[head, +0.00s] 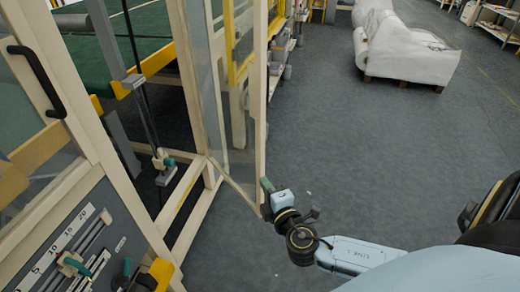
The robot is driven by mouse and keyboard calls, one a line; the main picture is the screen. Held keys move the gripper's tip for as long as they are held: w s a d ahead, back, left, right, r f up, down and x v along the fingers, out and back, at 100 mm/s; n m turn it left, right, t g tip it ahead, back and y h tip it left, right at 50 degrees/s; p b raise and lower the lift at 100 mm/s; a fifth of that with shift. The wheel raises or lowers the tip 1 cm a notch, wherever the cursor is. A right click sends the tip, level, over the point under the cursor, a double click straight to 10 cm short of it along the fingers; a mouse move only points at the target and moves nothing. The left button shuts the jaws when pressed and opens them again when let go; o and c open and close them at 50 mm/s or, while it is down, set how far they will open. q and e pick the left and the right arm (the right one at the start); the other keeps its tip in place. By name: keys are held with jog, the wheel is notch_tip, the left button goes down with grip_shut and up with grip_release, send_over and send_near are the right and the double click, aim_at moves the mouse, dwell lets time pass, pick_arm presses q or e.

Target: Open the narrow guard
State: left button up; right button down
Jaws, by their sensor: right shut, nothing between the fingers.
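The narrow guard (257,110), a tall clear panel in a cream frame, stands swung out from the machine frame in the middle of the head view. An opening shows between it and the cream post to its left. My right gripper (266,208) is at the lower outer edge of the guard, close beside a small dark green part there. It is shut with nothing held. I cannot tell whether it touches the frame. My left gripper is out of view.
A wider glazed panel with a black handle (38,82) is at the left. Below it is a grey panel with a numbered scale (62,240) and levers. Grey floor (350,140) right of the guard is clear.

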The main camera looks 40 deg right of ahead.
aim_at(261, 150)
jog(key=shift+t, duration=0.5)
jog(key=shift+w+d+r, duration=0.5)
jog(key=shift+w+d, duration=0.35)
jog(key=shift+w, duration=0.85)
jog(key=shift+w+d+r, duration=0.55)
jog(key=shift+w+d, duration=0.25)
jog(key=shift+w, duration=0.9)
jog(key=shift+w+d+r, duration=0.5)
jog(key=shift+w+d, duration=0.35)
jog(key=shift+w, duration=0.85)
jog(key=shift+d, duration=0.1)
